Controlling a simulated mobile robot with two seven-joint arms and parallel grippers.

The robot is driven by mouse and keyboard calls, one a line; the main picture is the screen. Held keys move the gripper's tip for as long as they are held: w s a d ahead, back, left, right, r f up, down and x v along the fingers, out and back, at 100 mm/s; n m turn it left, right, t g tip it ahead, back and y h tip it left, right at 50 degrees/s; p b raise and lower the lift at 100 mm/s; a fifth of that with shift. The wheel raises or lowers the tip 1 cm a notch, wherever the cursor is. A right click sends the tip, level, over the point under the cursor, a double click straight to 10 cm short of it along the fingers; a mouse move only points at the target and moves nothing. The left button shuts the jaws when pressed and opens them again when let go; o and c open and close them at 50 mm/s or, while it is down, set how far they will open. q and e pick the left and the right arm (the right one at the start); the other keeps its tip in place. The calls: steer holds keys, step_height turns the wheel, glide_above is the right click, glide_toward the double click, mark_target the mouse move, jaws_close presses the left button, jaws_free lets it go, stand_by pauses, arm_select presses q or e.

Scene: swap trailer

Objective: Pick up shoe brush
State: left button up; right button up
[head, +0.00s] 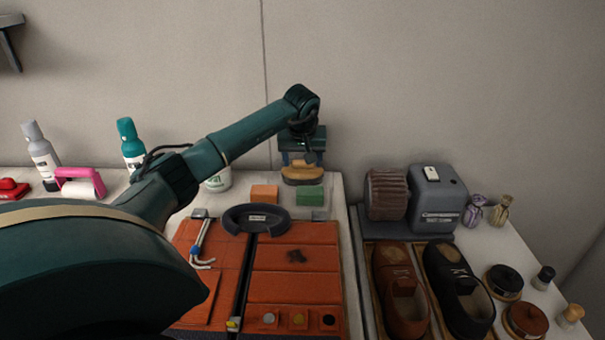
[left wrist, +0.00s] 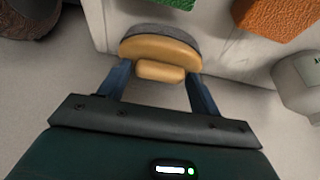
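The shoe brush (head: 302,174) has a tan wooden body with a raised grip and dark bristles. It rests on the white table near the wall in the head view. My left gripper (head: 302,158) is directly above and behind it, with its fingers pointing down at it. In the left wrist view, the brush (left wrist: 160,50) lies at the fingertips. The two blue fingers (left wrist: 158,80) are spread wide, one at each side of the raised grip, with a gap visible. I cannot tell whether the tips touch the brush body. My right gripper is not in view.
A green block (head: 310,195) and an orange block (head: 264,192) lie just in front of the brush. A grey polishing machine (head: 437,196) and shoes (head: 456,290) stand to the right.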

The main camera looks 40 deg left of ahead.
mark_target(303, 162)
arm_select(q)
steer(key=c, duration=1)
step_height(303, 162, up, 10)
steer(key=o, duration=0.8)
steer(key=c, duration=0.4)
